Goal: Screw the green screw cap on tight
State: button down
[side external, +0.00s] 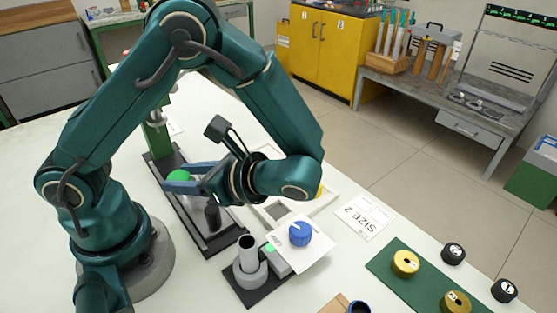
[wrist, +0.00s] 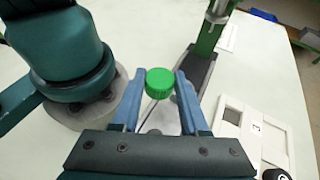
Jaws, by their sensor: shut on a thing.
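The green screw cap (wrist: 160,83) sits between the fingertips of my gripper (wrist: 160,92) in the wrist view, ribbed side and flat top showing. It also shows in the side external view as a green dome (side external: 179,175) at the fingers of my gripper (side external: 186,180). My gripper is shut on the cap, with its blue fingers on either side. The cap is above the long dark base plate (side external: 228,241). What is under the cap is mostly hidden by the fingers, so I cannot tell how it sits on its thread.
A blue knob (side external: 300,234) is on a white card, beside a grey cylinder fixture (side external: 248,262). A green mat (side external: 392,270) carries gold discs, with black knobs near it. A green column (side external: 157,139) rises behind the cap. A white tray (wrist: 247,130) lies right in the wrist view.

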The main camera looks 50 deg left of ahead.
jog(key=s+d+n+g+h, duration=0.4)
jog(key=d+n+g+h, duration=0.3)
jog(key=n, duration=0.3)
jog(key=w+d+r+n+t+h, duration=0.1)
jog(key=w+d+n+t+h, duration=0.2)
jog(key=n+h, duration=0.5)
jog(key=w+d+n+t+h, duration=0.3)
jog(key=d+n+t+h, duration=0.1)
jog(key=n+h, duration=0.4)
jog(key=shift+w+r+t+h, duration=0.3)
jog(key=shift+t+h, duration=0.2)
jog(key=shift+h, duration=0.3)
jog(key=shift+f, duration=0.85)
dwell(1.4)
grip_release()
